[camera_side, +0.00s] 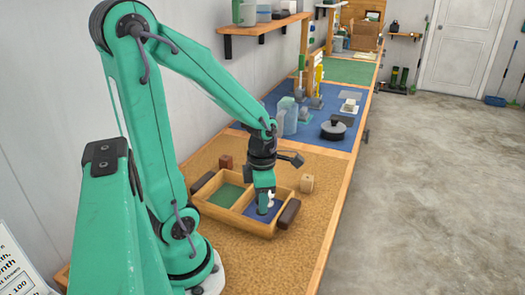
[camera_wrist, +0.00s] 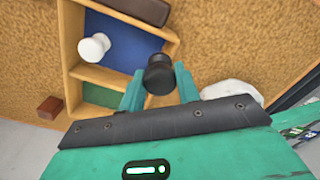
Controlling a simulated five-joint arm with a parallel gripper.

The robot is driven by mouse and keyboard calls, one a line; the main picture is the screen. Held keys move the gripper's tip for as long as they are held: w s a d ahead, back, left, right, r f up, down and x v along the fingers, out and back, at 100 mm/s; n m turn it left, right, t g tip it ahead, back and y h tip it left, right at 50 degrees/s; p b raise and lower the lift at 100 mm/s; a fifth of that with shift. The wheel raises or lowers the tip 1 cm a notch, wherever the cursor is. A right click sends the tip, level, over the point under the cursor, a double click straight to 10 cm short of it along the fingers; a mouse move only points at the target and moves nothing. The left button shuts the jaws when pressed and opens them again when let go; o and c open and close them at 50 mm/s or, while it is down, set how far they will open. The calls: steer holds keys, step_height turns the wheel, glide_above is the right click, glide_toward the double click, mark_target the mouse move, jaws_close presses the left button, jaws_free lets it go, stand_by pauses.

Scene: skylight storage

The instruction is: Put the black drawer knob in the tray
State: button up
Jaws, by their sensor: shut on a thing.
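The black drawer knob (camera_wrist: 159,73) is between the two green fingers of my gripper (camera_wrist: 160,86) in the wrist view, which are shut on it. The wooden tray (camera_wrist: 74,62) has a blue-floored compartment and a green-floored compartment. A white knob (camera_wrist: 94,47) lies in the blue compartment. In the side view my gripper (camera_side: 264,205) points down at the tray's blue compartment (camera_side: 249,211). The held knob is mostly hidden there, and I cannot tell whether it touches the floor.
A reddish-brown block (camera_side: 226,162) stands behind the tray, and a light wooden block (camera_side: 306,183) stands to its right. Dark handles (camera_side: 289,213) are on the tray's ends. Bottles and a dark round pot (camera_side: 334,130) stand on the blue mat farther back. The cork surface in front is clear.

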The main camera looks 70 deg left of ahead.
steer(key=shift+a+f, duration=0.4)
steer(key=shift+a, duration=0.3)
steer(key=shift+a+f, duration=0.45)
steer(key=shift+a, duration=0.3)
steer(key=shift+a+f, duration=0.4)
steer(key=shift+a, duration=0.3)
steer(key=shift+f, duration=2)
steer(key=shift+f, duration=0.15)
steer(key=o, duration=1)
steer(key=shift+r, duration=0.2)
step_height(320, 180, up, 12)
